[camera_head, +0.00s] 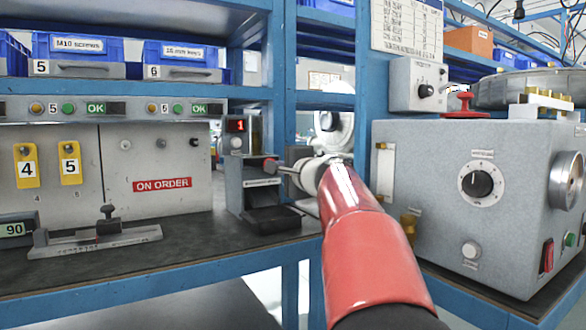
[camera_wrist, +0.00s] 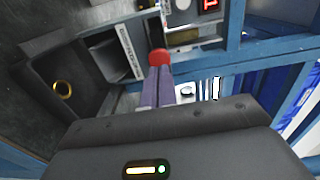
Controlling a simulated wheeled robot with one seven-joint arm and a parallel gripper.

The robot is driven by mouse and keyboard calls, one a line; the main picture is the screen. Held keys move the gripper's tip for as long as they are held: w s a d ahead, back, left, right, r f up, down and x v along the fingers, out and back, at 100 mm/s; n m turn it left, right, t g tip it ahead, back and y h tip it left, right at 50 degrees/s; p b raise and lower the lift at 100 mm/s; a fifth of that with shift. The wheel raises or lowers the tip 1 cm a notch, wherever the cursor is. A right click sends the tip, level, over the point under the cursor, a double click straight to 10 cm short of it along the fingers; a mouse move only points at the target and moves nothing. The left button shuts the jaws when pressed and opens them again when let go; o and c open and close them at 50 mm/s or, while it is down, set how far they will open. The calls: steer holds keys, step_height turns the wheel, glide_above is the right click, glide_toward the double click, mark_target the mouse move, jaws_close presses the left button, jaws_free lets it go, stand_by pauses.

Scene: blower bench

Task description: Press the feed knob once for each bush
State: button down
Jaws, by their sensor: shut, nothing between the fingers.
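The feed knob (camera_wrist: 159,56) is a round red button on the front of a grey feeder box (camera_head: 252,188). It also shows in the head view (camera_head: 270,164). My gripper (camera_wrist: 158,70) is shut and empty, its fingertips right in front of the knob. I cannot tell whether they touch it. One brass ring, a bush (camera_wrist: 63,90), lies in the feeder's dark tray (camera_wrist: 35,75); the tray is below the knob in the head view (camera_head: 272,220). A small red display (camera_head: 236,126) above the feeder reads 1.
A grey blower cabinet (camera_head: 440,200) with a black dial stands at right, brass pieces (camera_head: 548,97) on a rack on top. A slide fixture (camera_head: 100,238) lies on the left bench. A blue upright (camera_head: 284,100) rises behind my arm.

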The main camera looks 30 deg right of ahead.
mark_target(260, 162)
steer(key=shift+w, duration=1.3)
